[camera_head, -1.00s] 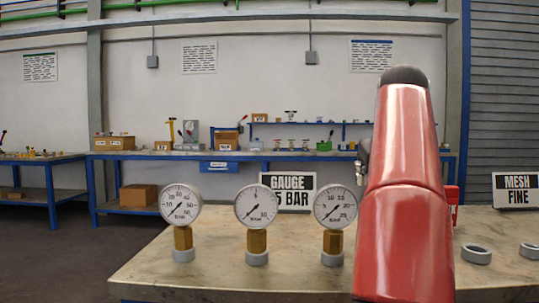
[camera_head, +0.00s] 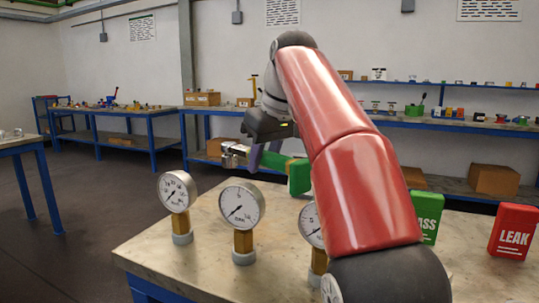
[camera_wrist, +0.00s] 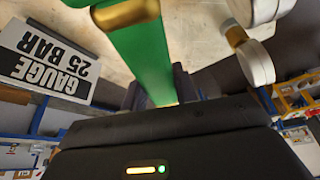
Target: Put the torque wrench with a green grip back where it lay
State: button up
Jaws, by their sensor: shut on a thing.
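The torque wrench with a green grip (camera_head: 277,161) is held in the air above the workbench (camera_head: 208,237) in the head view. Its metal head (camera_head: 232,151) points left. My gripper (camera_head: 257,157) is shut around the green part, near the metal head. In the wrist view the green grip (camera_wrist: 147,50) runs up between the dark fingers of my gripper (camera_wrist: 160,92), with a gold band near the top edge. My red arm hides part of the bench.
Three gauges stand on the bench: left (camera_head: 174,191), middle (camera_head: 241,205), and one (camera_head: 309,224) partly behind my arm. A green card (camera_head: 427,214) and a red LEAK card (camera_head: 513,231) stand at the right. The wrist view shows a "GAUGE 25 BAR" sign (camera_wrist: 45,57).

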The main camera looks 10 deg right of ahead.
jog(key=shift+r, duration=0.15)
jog(key=shift+r, duration=0.2)
notch_tip(320, 180, down, 11)
jog(key=b, duration=0.8)
jog(key=shift+s+d+r, duration=0.1)
jog(key=shift+f+b, duration=0.65)
jog(key=shift+f, duration=0.1)
